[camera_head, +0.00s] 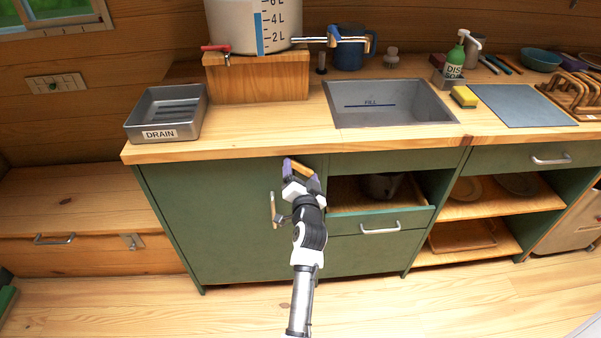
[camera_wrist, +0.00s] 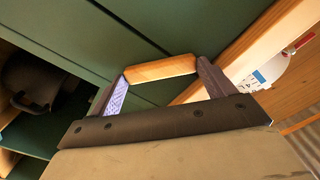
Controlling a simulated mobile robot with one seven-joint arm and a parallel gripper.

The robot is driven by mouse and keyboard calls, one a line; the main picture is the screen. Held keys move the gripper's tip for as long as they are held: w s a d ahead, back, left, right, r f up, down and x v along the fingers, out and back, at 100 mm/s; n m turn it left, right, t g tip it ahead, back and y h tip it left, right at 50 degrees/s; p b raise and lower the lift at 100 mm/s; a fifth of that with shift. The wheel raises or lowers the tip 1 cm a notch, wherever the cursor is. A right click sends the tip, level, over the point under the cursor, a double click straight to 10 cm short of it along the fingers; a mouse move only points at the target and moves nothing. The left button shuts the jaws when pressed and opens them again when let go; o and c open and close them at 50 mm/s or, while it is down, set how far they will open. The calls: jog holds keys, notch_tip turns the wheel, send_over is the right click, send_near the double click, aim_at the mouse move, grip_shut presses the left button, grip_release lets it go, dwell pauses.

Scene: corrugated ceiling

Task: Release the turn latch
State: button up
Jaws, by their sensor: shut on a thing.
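The turn latch is a small wooden bar (camera_wrist: 160,68) on the green cabinet front, just under the countertop. In the wrist view it lies between my two fingers, at a slant to a seam in the green panels. It also shows in the head view as a small tan piece (camera_head: 302,170). My gripper (camera_head: 301,175) is shut on this bar, with one finger at each end. The green cabinet door (camera_head: 205,220) stands shut, with a pale upright handle (camera_head: 273,210) left of my gripper. My wrist hides part of the front near the latch.
The wooden countertop (camera_head: 290,137) overhangs just above my gripper. A pull-out shelf with a pot (camera_head: 383,186) and a drawer with a metal handle (camera_head: 380,228) are to the right. A drain tray (camera_head: 168,112), water tank (camera_head: 240,25) and sink (camera_head: 388,103) are on top. Floor in front is clear.

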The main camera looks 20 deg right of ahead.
jog(key=shift+d+r+m, duration=0.1)
jog(key=shift+r+m, duration=0.1)
jog(key=shift+m, duration=0.3)
jog(key=o, duration=1.3)
jog(key=shift+f, duration=0.1)
jog(key=shift+s, duration=0.1)
